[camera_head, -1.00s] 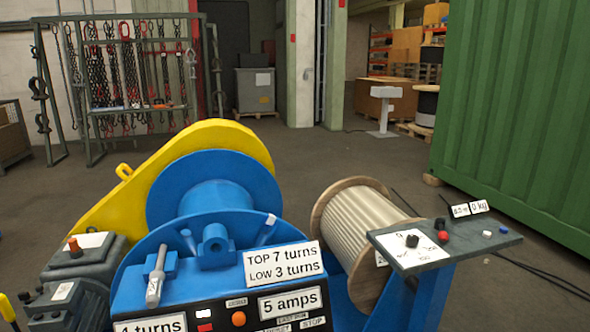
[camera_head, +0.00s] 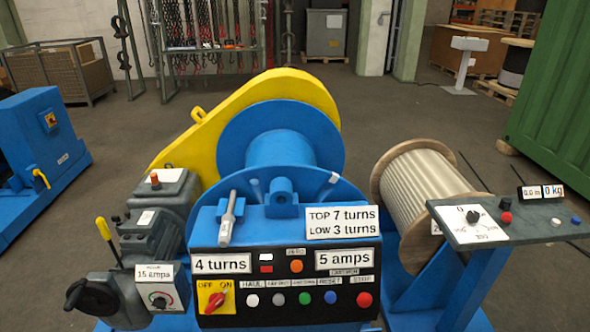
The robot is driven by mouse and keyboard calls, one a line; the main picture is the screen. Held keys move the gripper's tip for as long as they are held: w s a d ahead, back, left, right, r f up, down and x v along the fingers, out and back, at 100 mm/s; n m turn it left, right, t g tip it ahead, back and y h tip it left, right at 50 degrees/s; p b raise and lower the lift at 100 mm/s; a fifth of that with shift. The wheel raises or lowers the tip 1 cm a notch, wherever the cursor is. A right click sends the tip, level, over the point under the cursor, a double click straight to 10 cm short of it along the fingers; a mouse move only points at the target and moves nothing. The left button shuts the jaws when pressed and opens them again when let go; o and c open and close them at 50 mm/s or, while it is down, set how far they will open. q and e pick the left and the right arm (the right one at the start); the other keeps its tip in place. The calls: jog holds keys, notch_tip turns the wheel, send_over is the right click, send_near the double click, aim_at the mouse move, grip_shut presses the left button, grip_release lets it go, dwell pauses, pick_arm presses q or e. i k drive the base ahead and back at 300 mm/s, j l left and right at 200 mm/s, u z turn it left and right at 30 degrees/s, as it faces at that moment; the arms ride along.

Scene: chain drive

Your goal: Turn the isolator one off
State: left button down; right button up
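The isolator (camera_head: 214,297) is a yellow square with a red rotary handle at the lower left of the black control panel on the blue winch. It is marked OFF on the left and ON on the right. The red handle appears tilted with its upper end toward ON. A second red-and-yellow switch (camera_head: 50,121) sits on another blue machine at the far left. Neither of my grippers shows in the view, so nothing touches the isolator.
The panel (camera_head: 285,283) carries a row of coloured buttons right of the isolator. A grey motor unit (camera_head: 150,235) with a black handle (camera_head: 90,297) and a dial box stands left of it. A grey console (camera_head: 510,222) juts out at right. Floor is open between the machines.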

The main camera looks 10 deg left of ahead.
aim_at(216, 300)
jog(key=u, duration=1.05)
jog(key=k+j, duration=0.05)
jog(key=j, duration=0.05)
